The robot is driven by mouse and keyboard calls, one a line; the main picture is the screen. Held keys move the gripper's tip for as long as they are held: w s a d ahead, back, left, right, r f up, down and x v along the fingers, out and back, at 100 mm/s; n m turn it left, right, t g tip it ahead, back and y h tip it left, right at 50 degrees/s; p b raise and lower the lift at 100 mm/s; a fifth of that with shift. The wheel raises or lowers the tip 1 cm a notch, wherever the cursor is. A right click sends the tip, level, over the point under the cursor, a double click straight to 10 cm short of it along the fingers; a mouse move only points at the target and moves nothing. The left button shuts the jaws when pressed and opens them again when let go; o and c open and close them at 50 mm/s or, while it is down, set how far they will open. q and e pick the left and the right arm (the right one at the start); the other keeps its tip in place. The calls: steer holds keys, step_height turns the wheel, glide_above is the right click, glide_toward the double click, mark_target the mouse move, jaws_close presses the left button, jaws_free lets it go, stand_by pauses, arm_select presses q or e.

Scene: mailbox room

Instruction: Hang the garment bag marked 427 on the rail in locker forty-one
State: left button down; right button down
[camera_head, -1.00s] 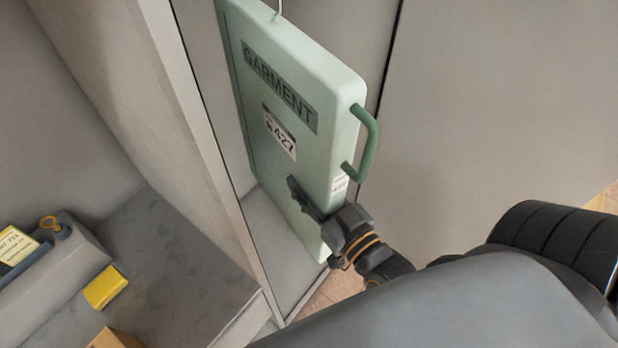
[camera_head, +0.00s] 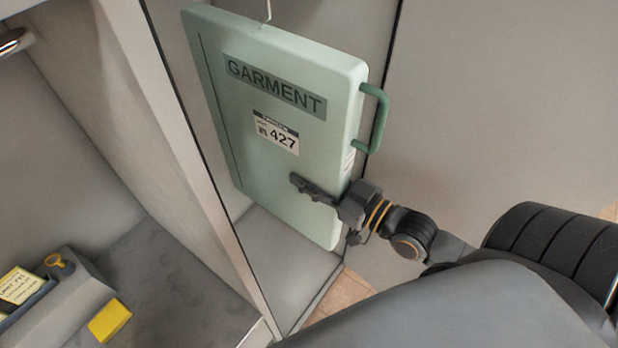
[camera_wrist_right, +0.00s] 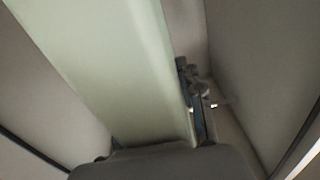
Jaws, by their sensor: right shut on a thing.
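The pale green garment bag (camera_head: 275,130), marked GARMENT and 427, hangs in a narrow grey locker bay, slightly tilted in the picture. Its thin hook (camera_head: 267,10) runs out of the top of the head view, so what it hangs from is hidden. A green handle (camera_head: 376,118) is on its right edge. My right gripper (camera_head: 318,190) is shut on the bag's lower right edge, one finger lying across the front face. The right wrist view shows the bag's pale panel (camera_wrist_right: 105,60) close up beside a dark finger (camera_wrist_right: 190,95). My left gripper is not in view.
A grey divider (camera_head: 190,150) separates the bag's bay from a bay on the left. That bay holds a metal rod end (camera_head: 14,42), a yellow block (camera_head: 109,320) and a grey tray (camera_head: 60,305) with a yellow-labelled item. A plain grey panel (camera_head: 500,100) stands on the right.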

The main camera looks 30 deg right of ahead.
steer(key=shift+b+x, duration=0.55)
steer(key=shift+x, duration=5.3)
steer(key=shift+b+x, duration=0.5)
steer(key=shift+x, duration=1.75)
steer(key=shift+f+b, duration=1.1)
steer(key=shift+f, duration=0.45)
steer(key=shift+s, duration=0.1)
steer(key=c, duration=0.8)
jaws_free()
steer(key=shift+o, duration=0.2)
